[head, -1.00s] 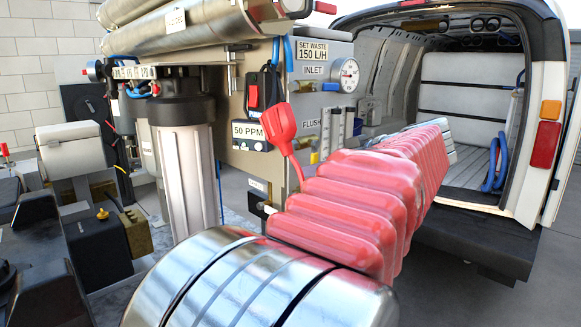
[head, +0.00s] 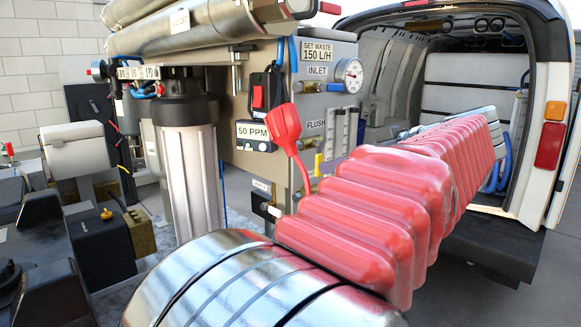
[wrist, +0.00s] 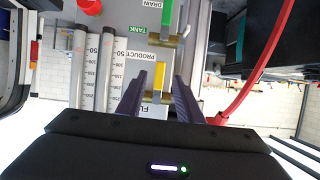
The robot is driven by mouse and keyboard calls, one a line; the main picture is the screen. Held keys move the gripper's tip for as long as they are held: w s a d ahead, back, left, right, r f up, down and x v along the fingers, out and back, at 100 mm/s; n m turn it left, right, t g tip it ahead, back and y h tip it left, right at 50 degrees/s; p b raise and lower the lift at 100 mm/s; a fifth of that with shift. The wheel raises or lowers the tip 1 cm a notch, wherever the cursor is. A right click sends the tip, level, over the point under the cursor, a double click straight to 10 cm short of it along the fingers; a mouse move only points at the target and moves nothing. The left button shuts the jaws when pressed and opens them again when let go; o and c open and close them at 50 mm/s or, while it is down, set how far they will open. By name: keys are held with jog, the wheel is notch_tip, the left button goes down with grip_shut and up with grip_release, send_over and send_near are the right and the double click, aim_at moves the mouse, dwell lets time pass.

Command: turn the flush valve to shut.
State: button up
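In the head view the FLUSH label (head: 312,125) is on the upright metal panel, with a small yellow lever (head: 318,164) below it. In the wrist view a label starting "FL" (wrist: 126,111) is partly hidden behind a finger. A yellow lever (wrist: 158,77) there points up and down in the picture, on a brass-coloured valve body. My gripper (wrist: 158,84) is open, with one dark finger on each side of this lever. I cannot tell whether either finger touches it. In the head view my red arm cover hides most of the gripper.
Flow tubes with scales (wrist: 92,70) stand close to the left finger. A red hose (wrist: 262,85) curves past on the right. The panel also carries a gauge (head: 349,73). An open van (head: 470,100) stands behind.

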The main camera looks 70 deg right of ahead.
jog(key=v, duration=0.7)
jog(key=shift+s+a, duration=0.15)
jog(key=shift+s, duration=0.2)
dwell(0.4)
